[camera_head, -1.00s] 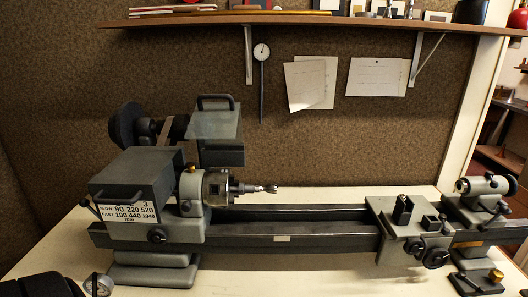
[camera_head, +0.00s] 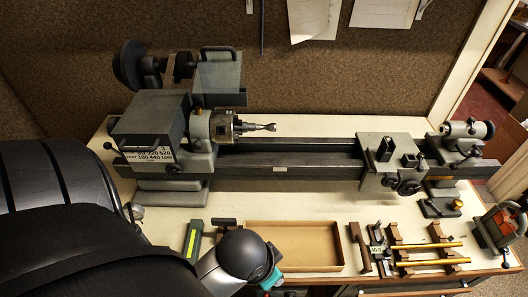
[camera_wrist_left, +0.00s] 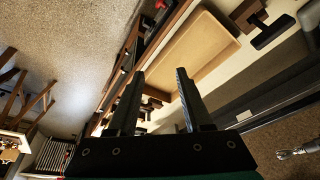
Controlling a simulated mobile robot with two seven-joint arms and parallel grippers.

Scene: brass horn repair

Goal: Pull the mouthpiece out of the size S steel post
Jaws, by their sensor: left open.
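A shiny silver piece (camera_head: 260,127) points right out of the lathe chuck (camera_head: 222,127); it looks flared at its free end. It also shows at the lower right edge of the left wrist view (camera_wrist_left: 298,151). I cannot tell for sure whether it is the mouthpiece on its steel post, and no size mark S is readable. My left gripper (camera_wrist_left: 159,72) is open and empty, its two dark fingers apart, well away from the chuck. In the head view my left arm reaches the front edge of the bench, the fingers not clearly visible. My right gripper is out of view.
The grey lathe bed (camera_head: 290,171) runs across the bench, with a carriage (camera_head: 388,160) and tailstock (camera_head: 462,140) at right. In front lie a shallow tan tray (camera_head: 338,250), a green-yellow tool (camera_head: 193,238) and a rack with brass rods (camera_head: 430,262).

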